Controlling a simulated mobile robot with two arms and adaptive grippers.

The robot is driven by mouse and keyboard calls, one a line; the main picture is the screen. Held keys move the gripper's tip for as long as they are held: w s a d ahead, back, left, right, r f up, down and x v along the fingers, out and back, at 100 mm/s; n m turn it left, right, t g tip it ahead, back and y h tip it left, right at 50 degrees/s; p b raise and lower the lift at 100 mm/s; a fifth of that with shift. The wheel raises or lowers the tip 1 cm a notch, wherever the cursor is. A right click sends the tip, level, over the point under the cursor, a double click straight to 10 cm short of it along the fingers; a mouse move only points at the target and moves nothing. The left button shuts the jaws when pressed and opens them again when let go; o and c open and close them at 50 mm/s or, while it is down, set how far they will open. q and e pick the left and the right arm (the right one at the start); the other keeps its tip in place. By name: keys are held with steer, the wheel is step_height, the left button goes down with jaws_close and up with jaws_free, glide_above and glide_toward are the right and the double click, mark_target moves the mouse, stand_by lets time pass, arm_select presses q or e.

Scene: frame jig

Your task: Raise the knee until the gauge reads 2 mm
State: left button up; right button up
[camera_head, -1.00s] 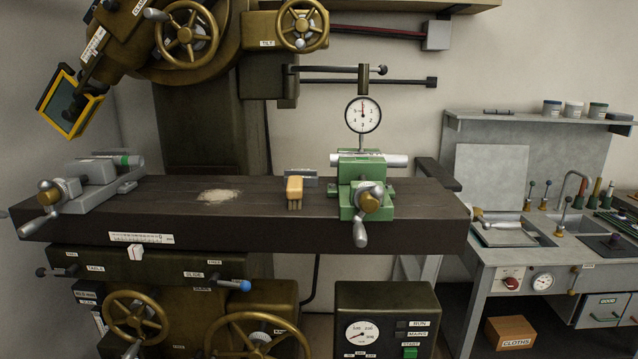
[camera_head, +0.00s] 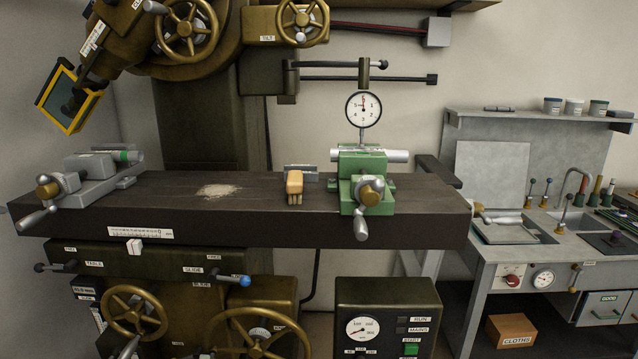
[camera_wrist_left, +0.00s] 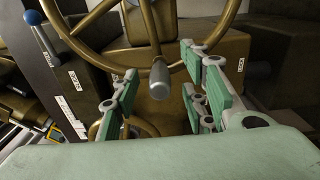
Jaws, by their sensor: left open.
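The dial gauge (camera_head: 363,108) hangs on a rod above the green vise (camera_head: 366,185). Its needle points about straight up; the exact reading is too small to tell. Its stem comes down to a bright bar (camera_head: 372,155) in the vise. A large brass handwheel (camera_head: 258,334) shows at the bottom edge, partly cut off. In the left wrist view my left gripper (camera_wrist_left: 163,98) has its green-padded fingers apart. A grey crank handle (camera_wrist_left: 158,78) on a brass wheel (camera_wrist_left: 225,18) appears between the fingers; contact is not visible. My right gripper is not in view.
The dark table (camera_head: 290,222) carries a grey vise (camera_head: 85,178) at left, a brush (camera_head: 294,186) and a pile of chips (camera_head: 219,191). A blue-knobbed lever (camera_head: 244,281) juts out below it. A control box (camera_head: 387,310) stands at lower right.

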arm_select(q)
steer(key=shift+w, duration=0.15)
steer(key=shift+r, duration=0.1)
stand_by(0.3)
steer(key=shift+c, duration=0.6)
jaws_close()
stand_by(1.1)
steer(key=c, duration=0.8)
jaws_free()
steer(key=o, duration=1)
